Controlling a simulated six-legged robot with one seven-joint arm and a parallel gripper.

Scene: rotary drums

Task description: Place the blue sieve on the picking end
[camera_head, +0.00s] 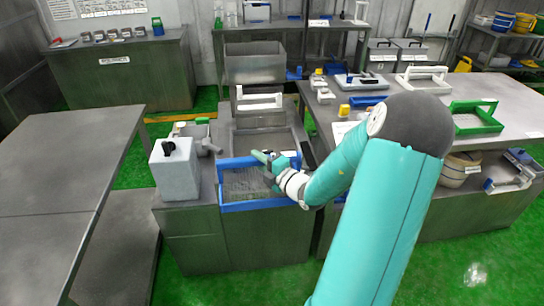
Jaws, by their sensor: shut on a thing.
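The blue sieve (256,206) has a blue frame and a mesh bottom. It is at the front end of the grey bench in the middle of the view. My gripper (268,160) reaches in from the right at the sieve's right side and is shut on it, most likely at the frame. The fingertips are small and partly hidden by the wrist. I cannot tell whether the sieve rests on the bench top or is held just above it.
A grey box (175,172) with a black knob stands left of the sieve. A white-handled sieve (259,102) lies farther back by a metal bin (254,66). A green sieve (474,118) is on the right table. An empty table (60,150) stands at left.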

